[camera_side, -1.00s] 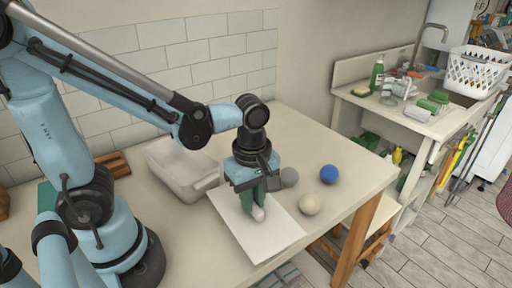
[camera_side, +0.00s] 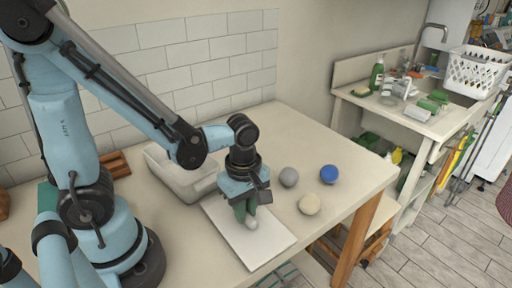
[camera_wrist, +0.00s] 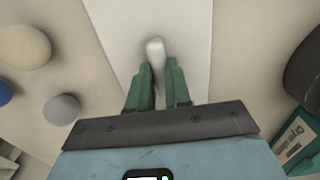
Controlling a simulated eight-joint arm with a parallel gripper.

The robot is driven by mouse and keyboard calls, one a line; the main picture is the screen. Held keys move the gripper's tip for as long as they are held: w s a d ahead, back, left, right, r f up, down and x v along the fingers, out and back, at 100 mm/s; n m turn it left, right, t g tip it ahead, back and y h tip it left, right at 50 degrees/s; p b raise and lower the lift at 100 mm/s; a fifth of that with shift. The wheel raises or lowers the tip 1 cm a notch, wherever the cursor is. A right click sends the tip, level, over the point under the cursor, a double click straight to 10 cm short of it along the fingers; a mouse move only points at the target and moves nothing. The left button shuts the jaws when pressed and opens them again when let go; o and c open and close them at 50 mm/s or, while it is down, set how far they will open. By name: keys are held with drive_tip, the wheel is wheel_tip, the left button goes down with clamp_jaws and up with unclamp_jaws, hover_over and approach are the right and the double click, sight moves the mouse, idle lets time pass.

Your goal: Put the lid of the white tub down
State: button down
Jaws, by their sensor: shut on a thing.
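The lid is a flat white rectangular panel (camera_side: 262,248) with a small pale handle (camera_side: 251,223). My gripper (camera_side: 246,212) points down and is shut on that handle. In the wrist view the green fingers (camera_wrist: 156,78) stand on either side of the handle (camera_wrist: 155,48), above the white lid (camera_wrist: 110,20). The lid looks about level over the front of the table; I cannot tell whether it touches the tabletop. The white tub (camera_side: 172,178) stands behind and left of the lid, partly hidden by my arm, and is uncovered.
A grey ball (camera_side: 289,177), a blue ball (camera_side: 329,174) and a cream ball (camera_side: 309,205) lie on the table right of the lid. The table (camera_side: 290,130) is clear at the back right. A tiled wall (camera_side: 220,60) rises behind.

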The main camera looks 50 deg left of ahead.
drive_tip(key=c, duration=1.1)
unclamp_jaws()
drive_tip(key=shift+f, duration=0.1)
drive_tip(key=shift+o, duration=0.2)
wheel_tip(320, 180, up, 12)
drive_tip(key=w+a+m+t, duration=0.1)
drive_tip(key=m+t, duration=0.1)
drive_tip(key=m, duration=0.4)
drive_tip(key=w+a+m+t, duration=0.1)
drive_tip(key=m+t, duration=0.1)
drive_tip(key=m, duration=0.4)
drive_tip(key=w+a+m+t, duration=0.1)
drive_tip(key=a+m+t, duration=0.1)
drive_tip(key=m, duration=0.4)
drive_tip(key=shift+f+t, duration=0.15)
drive_tip(key=shift+t, duration=0.45)
